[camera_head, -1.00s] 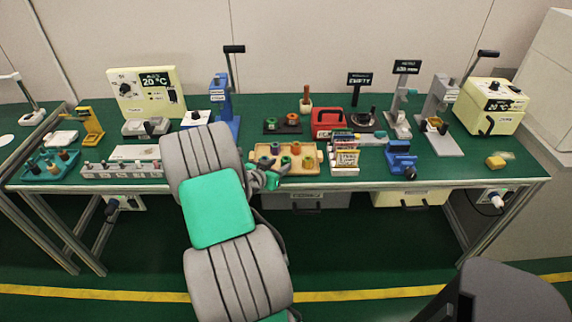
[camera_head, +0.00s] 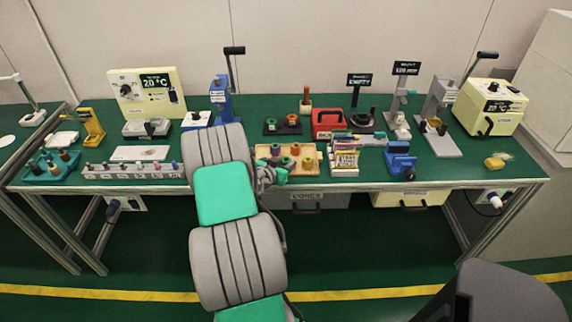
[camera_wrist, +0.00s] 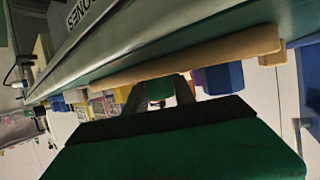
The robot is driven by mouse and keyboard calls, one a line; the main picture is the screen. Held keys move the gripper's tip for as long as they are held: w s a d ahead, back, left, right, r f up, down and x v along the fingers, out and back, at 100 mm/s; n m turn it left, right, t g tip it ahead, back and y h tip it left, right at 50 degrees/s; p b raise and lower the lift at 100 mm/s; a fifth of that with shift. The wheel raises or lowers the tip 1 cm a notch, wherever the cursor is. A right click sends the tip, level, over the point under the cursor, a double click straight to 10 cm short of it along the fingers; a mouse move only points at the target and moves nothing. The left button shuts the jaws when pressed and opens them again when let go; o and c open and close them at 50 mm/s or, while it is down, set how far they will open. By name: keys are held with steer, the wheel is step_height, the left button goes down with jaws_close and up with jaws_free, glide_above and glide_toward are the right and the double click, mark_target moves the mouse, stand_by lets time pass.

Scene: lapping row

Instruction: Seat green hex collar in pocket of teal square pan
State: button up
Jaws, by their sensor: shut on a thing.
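My gripper (camera_head: 284,177) is at the bench's front edge, just in front of the wooden tray, partly hidden by my arm. In the wrist view its two grey fingers (camera_wrist: 160,92) are closed around a small green piece (camera_wrist: 158,88), which I take for the green hex collar; its shape is mostly hidden. A teal tray (camera_head: 40,178) with several small pieces stands at the bench's far left. It is too small to tell whether this is the teal square pan or to see a pocket.
The wooden tray (camera_head: 312,176) with several coloured collars stands right behind my gripper. A white box rack (camera_head: 345,171) and a blue vise (camera_head: 400,162) stand to its right. A long grey rack (camera_head: 130,173) of pegs stands to the left.

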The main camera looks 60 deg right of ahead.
jaws_close()
